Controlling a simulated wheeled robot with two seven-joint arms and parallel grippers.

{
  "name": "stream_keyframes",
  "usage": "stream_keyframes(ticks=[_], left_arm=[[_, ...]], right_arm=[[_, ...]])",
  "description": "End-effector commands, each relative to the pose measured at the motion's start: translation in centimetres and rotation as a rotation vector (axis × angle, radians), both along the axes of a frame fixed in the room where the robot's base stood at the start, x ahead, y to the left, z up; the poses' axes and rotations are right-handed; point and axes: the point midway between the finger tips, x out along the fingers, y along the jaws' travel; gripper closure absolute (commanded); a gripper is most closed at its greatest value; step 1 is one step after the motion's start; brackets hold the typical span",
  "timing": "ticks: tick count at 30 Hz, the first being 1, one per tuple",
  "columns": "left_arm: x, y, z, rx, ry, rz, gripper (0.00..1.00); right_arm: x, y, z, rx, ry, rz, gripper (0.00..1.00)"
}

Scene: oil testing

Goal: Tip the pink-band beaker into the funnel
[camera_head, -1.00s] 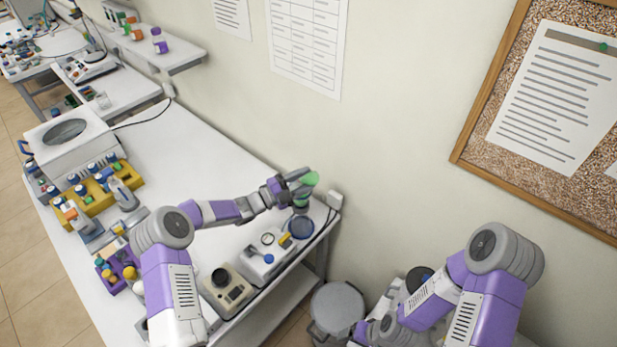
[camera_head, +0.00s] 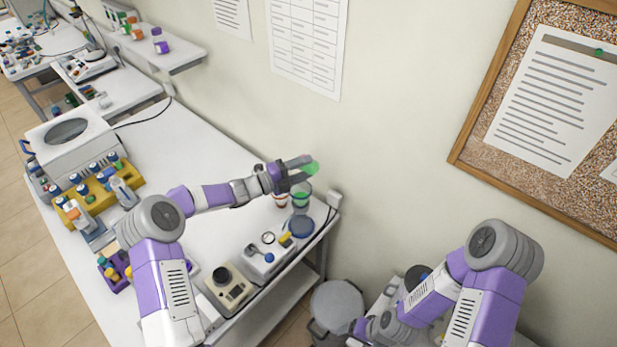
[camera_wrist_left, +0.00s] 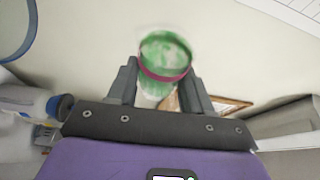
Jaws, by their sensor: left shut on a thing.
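The pink-band beaker (camera_wrist_left: 165,54) is in my left gripper (camera_wrist_left: 162,84). In the left wrist view its mouth end shows green contents, and the pink band runs around it between the fingers. In the head view my left gripper (camera_head: 293,176) is shut on the beaker, whose green part (camera_head: 312,168) sticks out to the right near the wall. The beaker looks tilted there. Just below it stands a clear vessel with green in it (camera_head: 301,194); I cannot tell whether the funnel is part of it. My right arm is folded at lower right, its gripper out of view.
An orange-and-white cup (camera_head: 280,199) stands left of the clear vessel. A dark blue round dish (camera_head: 300,227) and a white device (camera_head: 264,257) lie nearer. A yellow rack (camera_head: 97,192) is at the left. The middle of the white table (camera_head: 190,150) is clear.

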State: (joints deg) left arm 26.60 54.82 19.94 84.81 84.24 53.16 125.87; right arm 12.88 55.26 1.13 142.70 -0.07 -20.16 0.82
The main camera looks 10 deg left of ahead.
Motion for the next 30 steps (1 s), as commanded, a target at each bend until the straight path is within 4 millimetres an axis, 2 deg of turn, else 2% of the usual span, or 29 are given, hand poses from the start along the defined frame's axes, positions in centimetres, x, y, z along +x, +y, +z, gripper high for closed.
stream_keyframes(ticks=[10,15,19,30], left_arm=[[0.0,-0.1,0.5,0.327,-0.218,-0.001,0.82],[0.0,-0.1,0.4,0.521,-0.348,-0.002,0.82],[-0.1,-0.1,0.4,0.585,-0.390,-0.002,0.82],[-0.1,-0.1,0.5,0.920,-0.612,-0.001,0.82]], right_arm=[[0.0,0.0,0.0,0.000,0.000,0.000,0.21],[0.0,0.0,-0.8,0.000,0.000,0.000,0.21],[0.0,0.0,-1.1,0.000,0.000,0.000,0.21],[0.0,0.0,-5.3,0.000,0.000,0.000,0.21]])
